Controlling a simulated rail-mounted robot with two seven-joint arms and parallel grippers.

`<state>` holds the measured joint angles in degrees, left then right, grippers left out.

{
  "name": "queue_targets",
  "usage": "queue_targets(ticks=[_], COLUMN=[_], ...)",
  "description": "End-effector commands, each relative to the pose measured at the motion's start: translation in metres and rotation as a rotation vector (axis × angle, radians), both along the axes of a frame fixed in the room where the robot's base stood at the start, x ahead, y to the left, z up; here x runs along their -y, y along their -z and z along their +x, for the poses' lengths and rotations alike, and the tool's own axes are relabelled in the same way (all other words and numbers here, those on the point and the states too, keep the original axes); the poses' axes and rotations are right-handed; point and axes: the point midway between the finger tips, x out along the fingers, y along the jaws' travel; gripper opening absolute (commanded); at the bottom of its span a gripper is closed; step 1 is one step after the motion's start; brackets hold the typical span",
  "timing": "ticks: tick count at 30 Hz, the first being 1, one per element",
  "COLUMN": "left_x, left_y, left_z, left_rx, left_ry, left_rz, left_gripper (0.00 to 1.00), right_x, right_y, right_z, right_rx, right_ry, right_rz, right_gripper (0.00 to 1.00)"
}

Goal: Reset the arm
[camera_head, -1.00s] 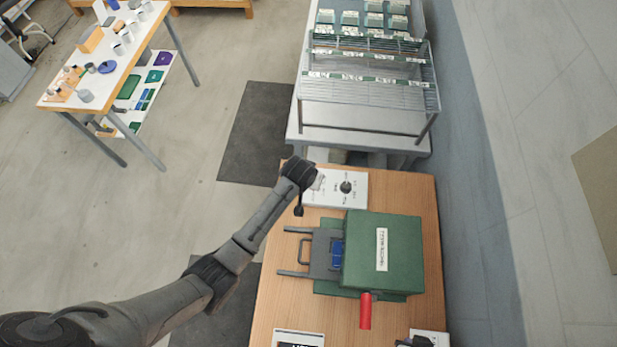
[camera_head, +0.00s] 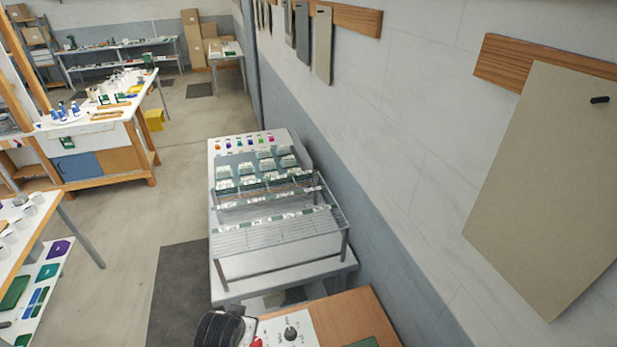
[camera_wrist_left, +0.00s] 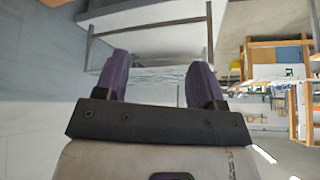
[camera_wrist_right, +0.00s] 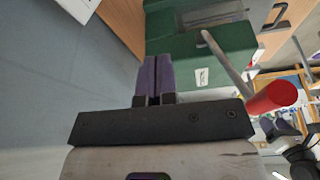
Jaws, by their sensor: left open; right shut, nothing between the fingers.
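My left gripper (camera_wrist_left: 160,82) shows in the left wrist view with two purple fingers wide apart and nothing between them. My right gripper (camera_wrist_right: 156,78) shows in the right wrist view with its purple fingers together and empty. Its fingers point toward the green press (camera_wrist_right: 215,47), which has a white label and a grey lever with a red handle (camera_wrist_right: 271,97). I cannot tell the gap between fingers and press. In the head view a dark joint of my left arm (camera_head: 222,328) shows at the bottom edge; neither gripper is visible there.
A white control box (camera_head: 291,332) with a black dial sits on the wooden table (camera_head: 352,314), beside my arm joint. Behind it stands a wire rack (camera_head: 275,238) on a grey bench. A wall with hanging boards is on the right. Open floor (camera_head: 190,140) lies on the left.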

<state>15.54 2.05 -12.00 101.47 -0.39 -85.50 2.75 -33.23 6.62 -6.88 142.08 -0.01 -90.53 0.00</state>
Motion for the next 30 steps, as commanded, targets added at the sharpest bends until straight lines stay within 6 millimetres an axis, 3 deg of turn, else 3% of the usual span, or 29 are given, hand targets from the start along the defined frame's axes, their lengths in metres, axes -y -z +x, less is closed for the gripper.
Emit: queue_targets(ticks=[1,3,5,9,14,21,25,30], left_x=[-0.003,-0.007,-0.012,-0.026,-0.039,-0.047,-0.048,-0.048], left_y=[-0.023,-0.044,-0.056,-0.066,-0.049,0.005,0.020,0.027], left_z=[-0.007,-0.025,-0.047,-0.121,-0.199,-0.284,-0.311,-0.326], left_rx=[0.049,0.095,0.125,0.150,0.089,-0.125,-0.195,-0.233], left_ry=[0.009,0.021,0.025,0.019,0.010,0.004,0.006,0.006], left_rz=[-0.003,-0.005,-0.007,-0.019,-0.018,-0.002,0.001,0.000], left_gripper=[0.63,0.63,0.63,0.63,0.63,0.63,0.63,0.63], right_x=[0.000,0.000,0.000,0.000,0.000,0.002,0.003,0.003], right_y=[0.000,0.000,-0.001,-0.003,-0.005,-0.006,-0.007,-0.007], right_z=[0.000,0.000,0.001,0.001,0.000,0.000,0.000,-0.001], right_rx=[0.000,0.000,0.001,0.001,0.000,0.000,-0.001,-0.001], right_ry=[0.000,0.001,0.001,0.000,0.000,-0.004,-0.006,-0.006], right_rz=[0.000,0.001,0.000,0.000,0.000,-0.007,-0.008,-0.008], right_gripper=[0.00,0.00,0.00,0.00,0.00,0.00,0.00,0.00])
